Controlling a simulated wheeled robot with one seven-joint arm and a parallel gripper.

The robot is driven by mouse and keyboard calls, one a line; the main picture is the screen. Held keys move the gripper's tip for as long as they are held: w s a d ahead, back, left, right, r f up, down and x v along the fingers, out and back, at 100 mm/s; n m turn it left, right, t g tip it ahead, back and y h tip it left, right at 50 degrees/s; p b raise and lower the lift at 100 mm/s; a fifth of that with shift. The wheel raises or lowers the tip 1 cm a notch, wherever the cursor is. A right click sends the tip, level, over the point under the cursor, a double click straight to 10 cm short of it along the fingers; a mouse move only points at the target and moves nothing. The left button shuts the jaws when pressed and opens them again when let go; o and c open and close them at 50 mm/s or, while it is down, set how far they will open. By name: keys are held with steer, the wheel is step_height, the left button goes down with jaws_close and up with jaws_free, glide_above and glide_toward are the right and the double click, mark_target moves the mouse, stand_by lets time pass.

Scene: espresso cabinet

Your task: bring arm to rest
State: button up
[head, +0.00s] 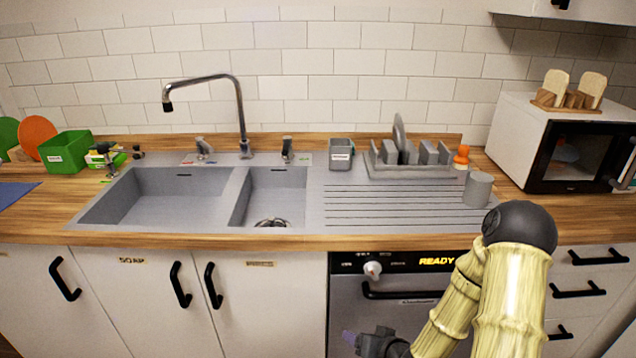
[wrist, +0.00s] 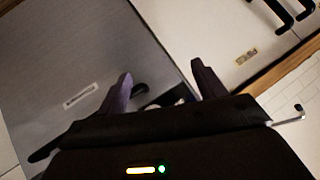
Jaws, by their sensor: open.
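My gripper (head: 352,338) is low in the head view, in front of the dishwasher (head: 400,318) and below the worktop edge. My pale yellow arm is folded at the right, its dark joint showing in front of the worktop. In the wrist view the two purple fingers of my gripper (wrist: 162,84) stand apart with nothing held between them. Behind them are the grey dishwasher front (wrist: 75,50) and a white cabinet door (wrist: 225,30).
The worktop (head: 300,241) edge runs above my gripper. Black handles (head: 213,285) stick out from the cabinet doors. The sink (head: 165,195), dish rack (head: 415,172), grey cup (head: 478,189) and microwave (head: 585,155) are on the counter. Tiled floor shows in the wrist view's left corner.

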steer(key=s+d+r+g+h, duration=0.2)
steer(key=s+r+g, duration=0.1)
steer(key=s+r, duration=0.4)
steer(key=s+d+r+g+h, duration=0.25)
steer(key=s+r, duration=0.25)
steer(key=r, duration=0.5)
step_height(320, 180, up, 12)
steer(key=p, duration=1.3)
steer(key=shift+a+r+n+g, duration=0.2)
steer(key=shift+a+n+g, duration=0.1)
steer(key=shift+a+g, duration=0.15)
